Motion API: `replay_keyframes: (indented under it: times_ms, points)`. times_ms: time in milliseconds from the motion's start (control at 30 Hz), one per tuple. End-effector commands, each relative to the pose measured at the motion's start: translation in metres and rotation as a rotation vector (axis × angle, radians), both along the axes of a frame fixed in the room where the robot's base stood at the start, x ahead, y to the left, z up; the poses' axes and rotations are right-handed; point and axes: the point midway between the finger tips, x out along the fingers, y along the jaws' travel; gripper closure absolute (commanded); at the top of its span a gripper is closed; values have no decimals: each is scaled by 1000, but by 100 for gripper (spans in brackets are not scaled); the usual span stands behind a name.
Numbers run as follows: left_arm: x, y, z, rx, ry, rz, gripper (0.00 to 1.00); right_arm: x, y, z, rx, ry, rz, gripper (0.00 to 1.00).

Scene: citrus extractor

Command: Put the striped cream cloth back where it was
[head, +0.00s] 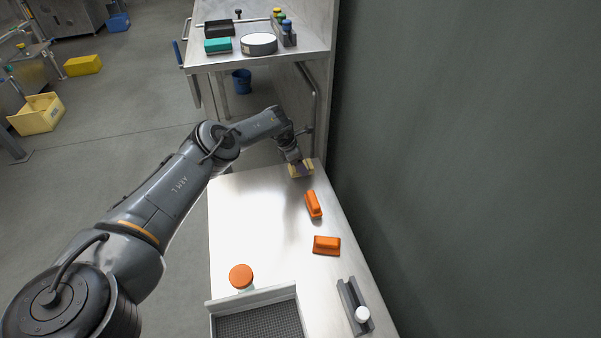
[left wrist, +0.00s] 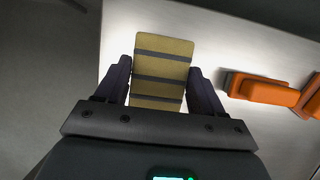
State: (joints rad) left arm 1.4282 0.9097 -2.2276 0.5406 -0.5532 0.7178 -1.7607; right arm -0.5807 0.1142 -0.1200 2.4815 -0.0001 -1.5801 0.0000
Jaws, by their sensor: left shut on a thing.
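The striped cream cloth (left wrist: 160,70) shows in the left wrist view as a flat yellowish rectangle with dark stripes. My left gripper (left wrist: 158,85) is shut on it, with one dark finger at each side edge. In the head view the cloth (head: 309,169) is a small cream patch at the far end of the white table, partly hidden by my left gripper (head: 301,168). I cannot tell whether the cloth touches the table top. My right gripper is in neither view.
Two orange-handled tools, one nearer the cloth (head: 313,204) and one further down (head: 326,245), lie on the white table (head: 245,215). An orange-lidded jar (head: 241,277), a grey tray (head: 255,294) and a grey holder with a white-topped item (head: 361,314) stand at the near end. A dark wall (head: 460,150) borders the right.

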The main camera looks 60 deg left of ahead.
Motion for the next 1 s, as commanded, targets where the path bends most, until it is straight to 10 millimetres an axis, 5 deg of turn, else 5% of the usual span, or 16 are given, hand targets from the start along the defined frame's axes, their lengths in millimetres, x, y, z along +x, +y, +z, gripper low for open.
replay_keyframes:
  times_ms: [233, 700, 733, 867, 1000]
  points:
    - [0, -1, -32, 0, 0, 0, 70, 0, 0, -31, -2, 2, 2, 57]
    - [0, -1, -35, -1, 1, 0, 70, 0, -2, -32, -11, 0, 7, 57]
    - [0, -1, -34, -1, 0, 0, 27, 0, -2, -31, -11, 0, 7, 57]
    - [0, -1, -34, 0, 0, 0, 7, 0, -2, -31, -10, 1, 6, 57]
    - [0, -1, -34, 0, 0, 0, 6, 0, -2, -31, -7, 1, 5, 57]
